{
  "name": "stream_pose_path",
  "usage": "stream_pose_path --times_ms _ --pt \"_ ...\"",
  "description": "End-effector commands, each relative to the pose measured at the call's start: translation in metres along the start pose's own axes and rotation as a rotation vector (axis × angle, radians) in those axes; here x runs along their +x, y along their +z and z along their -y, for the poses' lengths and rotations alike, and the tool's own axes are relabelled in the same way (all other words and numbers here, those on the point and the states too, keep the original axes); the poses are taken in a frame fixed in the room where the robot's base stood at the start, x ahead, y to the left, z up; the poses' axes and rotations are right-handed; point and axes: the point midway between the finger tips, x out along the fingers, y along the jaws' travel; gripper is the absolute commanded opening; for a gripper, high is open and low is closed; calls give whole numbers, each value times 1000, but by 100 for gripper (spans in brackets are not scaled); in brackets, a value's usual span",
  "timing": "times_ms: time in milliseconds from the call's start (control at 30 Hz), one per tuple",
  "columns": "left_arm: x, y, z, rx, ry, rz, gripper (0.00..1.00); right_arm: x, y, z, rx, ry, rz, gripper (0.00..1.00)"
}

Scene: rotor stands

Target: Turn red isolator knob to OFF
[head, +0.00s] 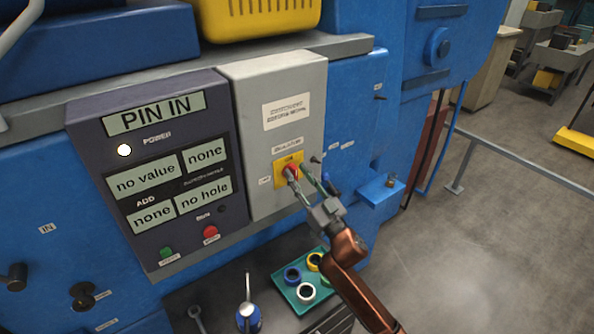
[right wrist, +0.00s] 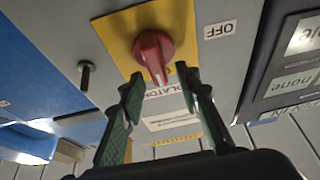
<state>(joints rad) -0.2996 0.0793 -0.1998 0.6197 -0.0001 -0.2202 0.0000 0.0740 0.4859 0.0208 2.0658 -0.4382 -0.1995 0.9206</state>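The red isolator knob (head: 291,170) sits on a yellow plate (head: 281,183) on the front of a light grey box (head: 247,130). In the right wrist view the knob (right wrist: 153,52) has its grip end pointing down the picture, toward the ISOLATOR label (right wrist: 166,95). An OFF label (right wrist: 220,30) is beside the plate. My right gripper (head: 298,175) is at the knob, fingers facing the panel. In the right wrist view its fingers (right wrist: 164,84) are apart, with the knob's end near the gap between their tips; I cannot tell whether they touch it. My left gripper is out of view.
A dark display panel (head: 160,160) reading PIN IN adjoins the box's left side. A yellow crate (head: 265,15) stands on the ledge above. Below is a teal tray (head: 283,292) with several coloured rings. A dark peg (right wrist: 86,74) sticks out near the plate. Open floor lies right.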

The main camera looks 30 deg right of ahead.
Motion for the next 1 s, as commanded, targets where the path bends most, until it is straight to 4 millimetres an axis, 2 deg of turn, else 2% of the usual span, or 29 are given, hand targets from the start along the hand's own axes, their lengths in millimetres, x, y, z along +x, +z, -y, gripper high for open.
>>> stream_pose_path --times_ms 133,400,833,1000 --pt "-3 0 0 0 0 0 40 8 0 0 -1 0 1 30" --pt "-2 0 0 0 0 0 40 9 1 0 0 0 1 30" --pt "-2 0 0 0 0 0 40 9 1 0 0 0 1 0" --pt "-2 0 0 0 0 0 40 9 1 0 0 0 1 0"
